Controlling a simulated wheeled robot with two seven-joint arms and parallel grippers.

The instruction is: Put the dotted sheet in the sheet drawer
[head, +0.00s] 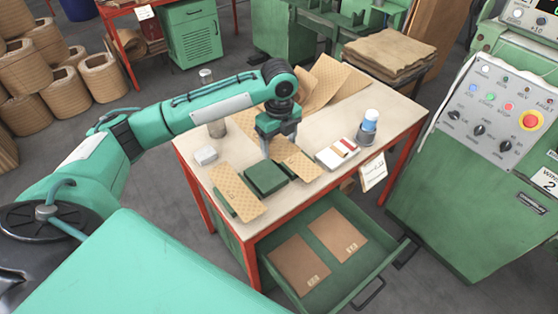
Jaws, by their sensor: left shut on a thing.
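My left gripper (277,146) is over the middle of the table, shut on a tan patterned sheet (298,160); the grip itself is partly hidden by the fingers. A second tan patterned sheet (238,192) lies at the table's left front, overlapping a green object. The pattern is too small to tell surely which sheet is dotted. The green drawer (375,272) under the table is pulled open. My right gripper is not in view.
A dark green block (265,178) sits between the two patterned sheets. Large tan sheets (330,84) lie at the back. A control cabinet (470,150) stands at right.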

